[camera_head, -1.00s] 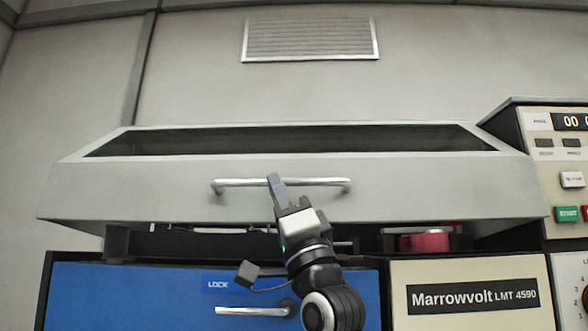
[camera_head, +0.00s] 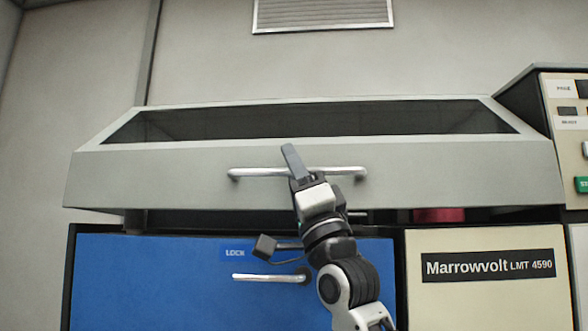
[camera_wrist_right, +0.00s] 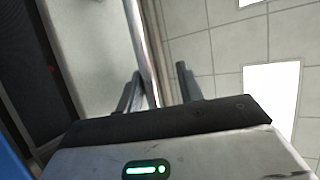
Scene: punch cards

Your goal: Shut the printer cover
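The printer cover (camera_head: 200,182) is a wide pale grey hood with a dark window on top. It stands a little raised, with a narrow dark gap between its lower edge and the printer body. A metal bar handle (camera_head: 262,173) runs along its front. My right gripper (camera_head: 293,160) is at the middle of this handle. In the right wrist view the handle bar (camera_wrist_right: 144,45) passes between the parted fingers (camera_wrist_right: 160,88), close to the left one and clear of the right one. My left gripper is in neither view.
Below the cover are a blue panel (camera_head: 150,280) with a LOCK label and lever handle (camera_head: 262,278), and a cream panel (camera_head: 470,295) marked Marrowvolt. A red part (camera_head: 438,215) shows in the gap. A control panel (camera_head: 567,130) stands at the right.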

